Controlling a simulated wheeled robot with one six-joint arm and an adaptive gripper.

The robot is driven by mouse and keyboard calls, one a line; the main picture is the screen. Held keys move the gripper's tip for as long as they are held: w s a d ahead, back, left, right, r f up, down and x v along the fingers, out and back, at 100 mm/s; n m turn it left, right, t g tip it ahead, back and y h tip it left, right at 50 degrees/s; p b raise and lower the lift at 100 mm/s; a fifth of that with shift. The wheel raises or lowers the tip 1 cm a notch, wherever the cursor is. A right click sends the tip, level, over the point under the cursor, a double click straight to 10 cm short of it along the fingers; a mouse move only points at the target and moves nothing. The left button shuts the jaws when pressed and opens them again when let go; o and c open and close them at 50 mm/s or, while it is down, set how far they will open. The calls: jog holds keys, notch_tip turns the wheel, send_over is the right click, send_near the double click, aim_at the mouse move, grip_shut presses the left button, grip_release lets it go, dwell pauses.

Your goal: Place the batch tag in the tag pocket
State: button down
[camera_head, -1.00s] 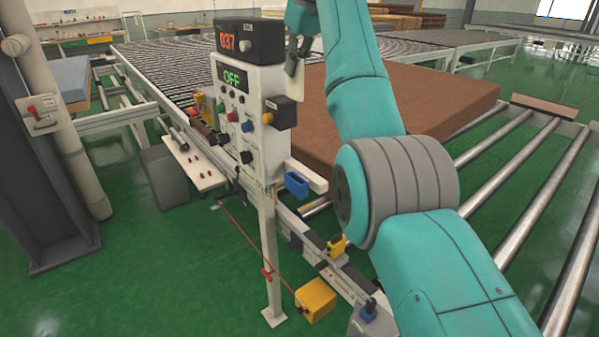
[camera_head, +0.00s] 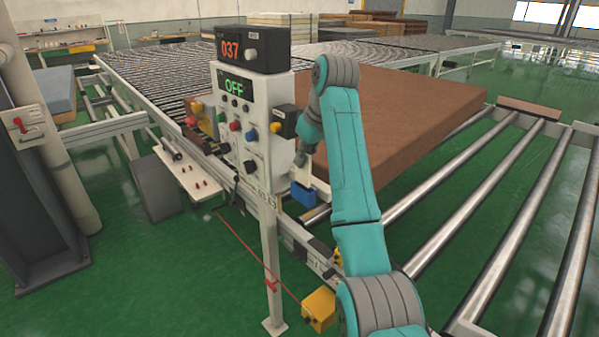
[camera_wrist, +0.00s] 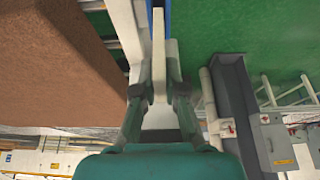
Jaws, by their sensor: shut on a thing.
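The batch tag (camera_head: 302,173), a pale flat piece, hangs below my gripper (camera_head: 302,158) beside the control panel's right side. In the wrist view my gripper (camera_wrist: 160,92) is shut on the tag (camera_wrist: 159,50), which shows as a thin white strip between the fingers. The tag pocket (camera_head: 303,196) is a small blue holder low on the right of the panel, just below the tag. A blue edge of the pocket (camera_wrist: 160,4) shows at the top of the wrist view. I cannot tell whether the tag's lower end is inside the pocket.
The white control panel (camera_head: 249,115) with buttons stands close left of my gripper, under a display reading 037. A brown mattress (camera_head: 400,110) lies on the conveyor behind and right. Bare rollers (camera_head: 480,260) are at the right. A yellow box (camera_head: 319,307) sits low in front.

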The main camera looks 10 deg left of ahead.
aim_at(300, 182)
jog(key=shift+f, duration=2.35)
jog(key=shift+f, duration=0.1)
jog(key=c, duration=1.2)
grip_release()
